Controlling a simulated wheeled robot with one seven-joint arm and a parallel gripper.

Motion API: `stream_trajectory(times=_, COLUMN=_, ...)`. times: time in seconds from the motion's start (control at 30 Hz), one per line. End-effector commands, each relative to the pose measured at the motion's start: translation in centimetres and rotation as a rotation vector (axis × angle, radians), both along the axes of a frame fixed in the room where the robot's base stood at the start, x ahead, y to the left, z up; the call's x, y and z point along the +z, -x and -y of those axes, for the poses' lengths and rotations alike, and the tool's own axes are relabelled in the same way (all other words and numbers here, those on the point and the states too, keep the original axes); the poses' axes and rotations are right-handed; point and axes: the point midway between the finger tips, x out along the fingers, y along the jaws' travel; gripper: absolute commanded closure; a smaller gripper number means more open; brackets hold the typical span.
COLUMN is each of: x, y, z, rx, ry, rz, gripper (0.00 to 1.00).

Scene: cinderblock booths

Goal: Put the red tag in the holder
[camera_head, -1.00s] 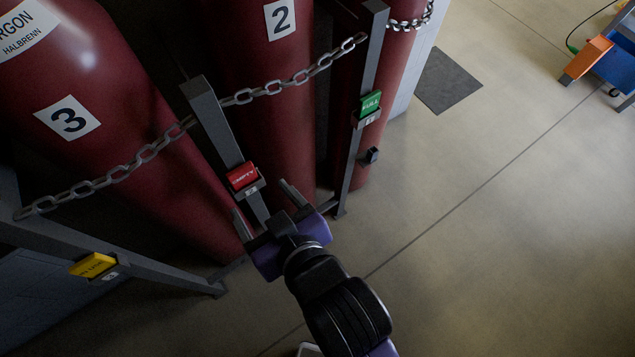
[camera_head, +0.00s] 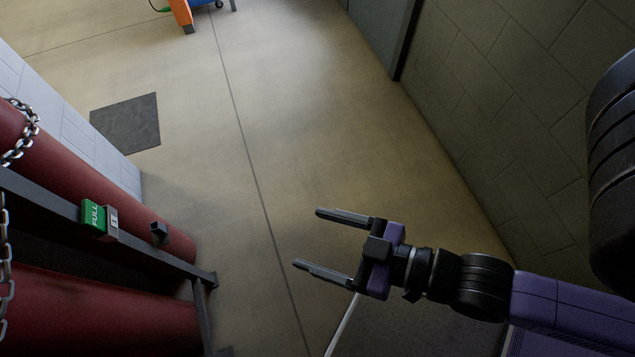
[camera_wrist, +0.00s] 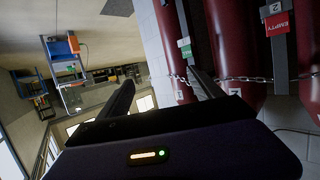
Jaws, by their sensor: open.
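The red tag (camera_wrist: 279,24), marked EMPTY, shows at the top right of the wrist view. It is on a grey post in front of the dark red cylinders, at a small holder with a white label (camera_wrist: 271,9). The head view does not show it. My gripper (camera_head: 307,238) is open and empty over bare floor, with its fingers pointing left toward the cylinder rack. A green FULL tag (camera_head: 94,215) sits in a holder labelled 1 (camera_head: 112,224) on the rack post. A small dark holder-like bracket (camera_head: 159,233) beside it looks empty.
Red cylinders (camera_head: 100,310) with chains (camera_head: 20,132) stand at the left. A block wall (camera_head: 510,110) runs along the right. A dark mat (camera_head: 126,124) lies on the floor. An orange and blue cart (camera_head: 182,14) stands far off. The floor between is clear.

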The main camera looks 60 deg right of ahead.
Motion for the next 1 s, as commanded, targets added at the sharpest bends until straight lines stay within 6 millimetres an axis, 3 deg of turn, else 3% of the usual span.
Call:
stream_trajectory(times=0.1, x=1.5, y=2.8, z=2.1, rx=-0.075, ry=0.008, rz=0.017, gripper=0.24)
stream_trajectory(times=0.3, x=3.0, y=4.7, z=3.3, rx=-0.124, ry=0.013, rz=0.041, gripper=0.24)
stream_trajectory(times=1.0, x=3.1, y=4.8, z=3.3, rx=-0.126, ry=0.013, rz=0.044, gripper=0.24)
